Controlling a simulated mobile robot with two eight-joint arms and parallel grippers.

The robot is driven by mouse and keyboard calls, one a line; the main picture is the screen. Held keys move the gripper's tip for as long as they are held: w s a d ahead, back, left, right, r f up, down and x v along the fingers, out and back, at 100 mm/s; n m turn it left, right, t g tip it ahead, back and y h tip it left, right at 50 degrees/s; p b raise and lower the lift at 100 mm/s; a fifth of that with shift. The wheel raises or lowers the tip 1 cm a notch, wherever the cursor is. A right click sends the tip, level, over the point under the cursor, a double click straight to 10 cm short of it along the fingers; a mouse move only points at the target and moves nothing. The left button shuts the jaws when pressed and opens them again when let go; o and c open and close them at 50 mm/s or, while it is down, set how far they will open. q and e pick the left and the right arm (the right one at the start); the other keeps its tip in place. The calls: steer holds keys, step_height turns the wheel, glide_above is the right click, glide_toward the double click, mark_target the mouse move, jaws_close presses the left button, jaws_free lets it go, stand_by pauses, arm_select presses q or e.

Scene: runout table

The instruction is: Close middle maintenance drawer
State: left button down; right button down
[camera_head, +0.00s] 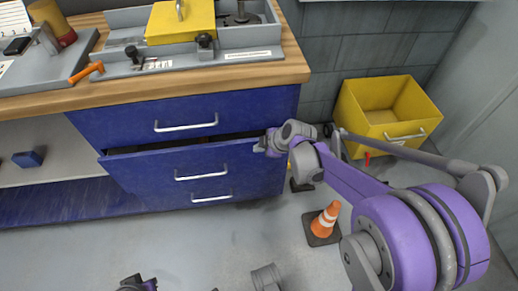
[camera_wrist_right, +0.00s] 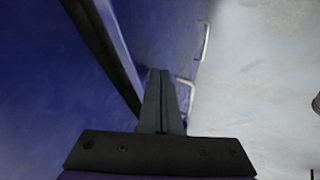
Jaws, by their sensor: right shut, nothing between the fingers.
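The middle drawer (camera_head: 190,172) of the blue cabinet stands partly open, with a dark gap along its top edge. Its silver handle (camera_head: 200,174) faces the room. My right gripper (camera_head: 262,147) is shut and empty at the right end of the drawer's top front edge; I cannot tell whether it touches. In the right wrist view its closed fingers (camera_wrist_right: 160,73) point along the blue front, beside the dark gap (camera_wrist_right: 104,55).
The top drawer (camera_head: 130,118) above and the bottom drawer's handle (camera_head: 211,198) below are close by. A yellow bin (camera_head: 370,125) and an orange cone (camera_head: 325,221) stand on the floor to the right. The worktop (camera_head: 200,84) carries several tools and a yellow block. Floor in front is mostly clear.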

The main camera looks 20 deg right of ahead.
steer(key=shift+w, duration=0.1)
steer(key=w, duration=0.2)
steer(key=w+d, duration=0.1)
steer(key=w, duration=0.1)
steer(key=shift+d+p, duration=0.15)
steer(key=shift+p, duration=0.15)
arm_select(q)
steer(key=shift+s+r, duration=0.15)
steer(key=shift+r, duration=0.15)
arm_select(e)
steer(key=shift+r, duration=0.1)
steer(key=shift+w, duration=0.1)
